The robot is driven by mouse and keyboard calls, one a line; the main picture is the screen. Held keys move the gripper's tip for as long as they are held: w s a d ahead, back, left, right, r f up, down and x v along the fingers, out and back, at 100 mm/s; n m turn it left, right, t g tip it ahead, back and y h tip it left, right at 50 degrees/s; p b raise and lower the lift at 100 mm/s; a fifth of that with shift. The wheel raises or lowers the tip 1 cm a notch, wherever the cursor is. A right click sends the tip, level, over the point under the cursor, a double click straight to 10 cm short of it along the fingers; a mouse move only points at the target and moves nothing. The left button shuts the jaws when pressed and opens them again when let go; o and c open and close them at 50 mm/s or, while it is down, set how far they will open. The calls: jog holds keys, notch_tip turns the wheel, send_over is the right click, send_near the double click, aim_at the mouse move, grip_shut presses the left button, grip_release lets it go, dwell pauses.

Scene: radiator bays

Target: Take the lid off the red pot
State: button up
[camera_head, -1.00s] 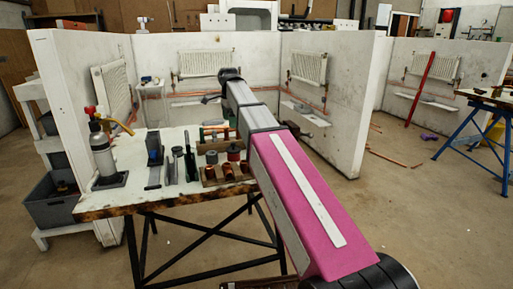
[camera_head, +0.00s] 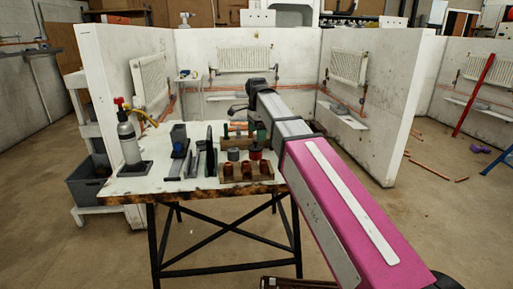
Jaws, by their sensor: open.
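The red pot (camera_head: 256,151) is a small dark red cylinder on the workbench (camera_head: 150,187), behind the front wooden rack. Its top looks dark; I cannot make out the lid's edge. A grey pot (camera_head: 233,154) stands just to its left.
A wooden rack (camera_head: 268,171) with copper-coloured fittings stands in front of the pots. Dark tools (camera_head: 209,150) and a gas torch bottle (camera_head: 128,140) stand to the left. White partition walls (camera_head: 375,135) with radiators enclose the bench.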

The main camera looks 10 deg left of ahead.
aim_at(256, 143)
jog(key=shift+w+a+f, duration=0.1)
jog(key=shift+w+f, duration=0.05)
jog(key=shift+f, duration=1.3)
jog(key=shift+w+f, duration=0.1)
jog(key=shift+f, duration=1.3)
jog(key=c, duration=1)
